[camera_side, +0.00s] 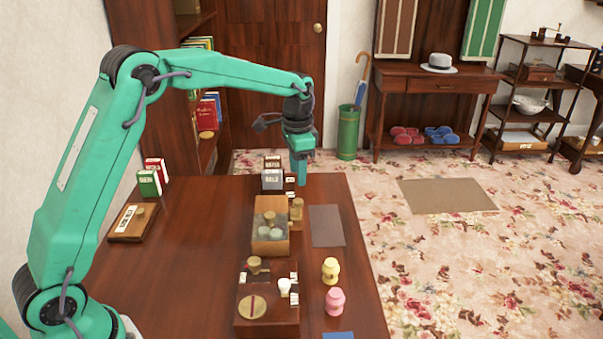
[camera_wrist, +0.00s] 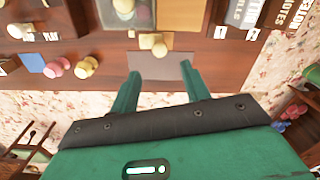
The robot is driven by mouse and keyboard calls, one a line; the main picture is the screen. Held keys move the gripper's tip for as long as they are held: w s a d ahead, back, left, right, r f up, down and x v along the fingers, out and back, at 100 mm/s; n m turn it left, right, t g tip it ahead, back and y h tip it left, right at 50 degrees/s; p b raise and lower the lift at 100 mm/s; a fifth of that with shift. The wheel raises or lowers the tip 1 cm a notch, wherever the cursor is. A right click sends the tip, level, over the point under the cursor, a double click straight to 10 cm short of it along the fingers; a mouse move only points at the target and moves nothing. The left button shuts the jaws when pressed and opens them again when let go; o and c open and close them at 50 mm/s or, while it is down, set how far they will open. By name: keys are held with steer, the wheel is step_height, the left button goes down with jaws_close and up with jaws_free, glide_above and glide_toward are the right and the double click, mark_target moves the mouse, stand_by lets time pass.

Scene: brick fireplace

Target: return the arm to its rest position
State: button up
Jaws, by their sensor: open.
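My green arm reaches from the left over the wooden desk (camera_side: 185,250).
A wooden tray (camera_side: 257,240) of pieces and a dark red box (camera_side: 245,315) stand on the desk. Yellow (camera_side: 330,270) and pink (camera_side: 335,300) pieces stand near the right edge. Small boxes (camera_side: 150,182) stand at left. The desk's left middle is clear.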

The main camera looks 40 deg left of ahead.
steer(key=shift+r, duration=0.1)
steer(key=s+r+n+t, duration=0.3)
steer(key=s+r, duration=0.8)
steer(key=s, duration=0.4)
steer(key=s+f+n+t, duration=0.2)
steer(key=s+n, duration=0.1)
steer(key=s, duration=1.3)
steer(key=shift+s+t, duration=0.3)
steer(key=shift+d, duration=0.1)
